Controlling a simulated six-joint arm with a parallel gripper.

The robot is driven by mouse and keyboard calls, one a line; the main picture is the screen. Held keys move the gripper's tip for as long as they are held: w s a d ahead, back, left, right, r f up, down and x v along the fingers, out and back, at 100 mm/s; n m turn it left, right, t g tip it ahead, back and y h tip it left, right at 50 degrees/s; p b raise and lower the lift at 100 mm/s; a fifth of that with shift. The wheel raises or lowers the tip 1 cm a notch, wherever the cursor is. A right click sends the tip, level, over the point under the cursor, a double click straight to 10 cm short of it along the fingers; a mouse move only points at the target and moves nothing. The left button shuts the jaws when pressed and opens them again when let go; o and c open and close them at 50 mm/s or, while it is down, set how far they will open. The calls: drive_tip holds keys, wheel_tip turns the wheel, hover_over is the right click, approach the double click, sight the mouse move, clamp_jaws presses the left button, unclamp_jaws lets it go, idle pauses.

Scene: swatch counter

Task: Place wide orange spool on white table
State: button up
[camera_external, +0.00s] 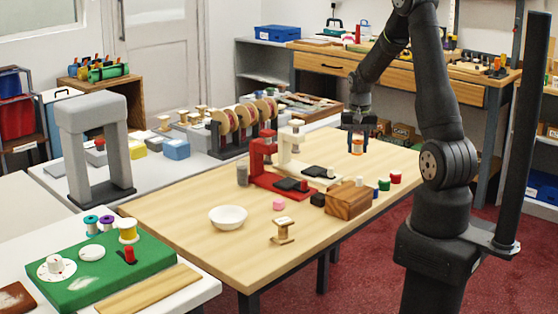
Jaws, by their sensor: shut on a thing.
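My gripper (358,135) points down over the far right part of the wooden table. It is shut on an orange spool (357,148), which hangs between the fingers, apparently above the tabletop. Parts of the spool are hidden by the fingers. A white table (205,287) stands at the front left, with a green mat on it. Another pale, whitish table (60,182) stands behind the wooden table at the left, bearing a grey arch-shaped frame and several spools and boxes.
The wooden table (180,215) holds a white bowl (228,217), an empty wooden spool (283,231), a red machine (268,165), a wooden block (347,200) and small coloured spools. The green mat (110,268) carries spools and a white disc. A plank (148,290) lies beside it.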

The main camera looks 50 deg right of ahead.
sight(343, 172)
drive_tip(key=w+a+f, duration=0.2)
drive_tip(key=w, duration=0.1)
drive_tip(key=shift+w+a+f, duration=0.15)
drive_tip(key=shift+a+f, duration=0.05)
drive_tip(key=shift+f, duration=2.05)
drive_tip(key=shift+f, duration=0.15)
drive_tip(key=o, duration=1)
drive_tip(key=shift+o, duration=0.2)
wheel_tip(343, 172, up, 11)
drive_tip(key=shift+r, duration=0.2)
drive_tip(key=shift+o, duration=0.4)
drive_tip(key=shift+r, duration=0.45)
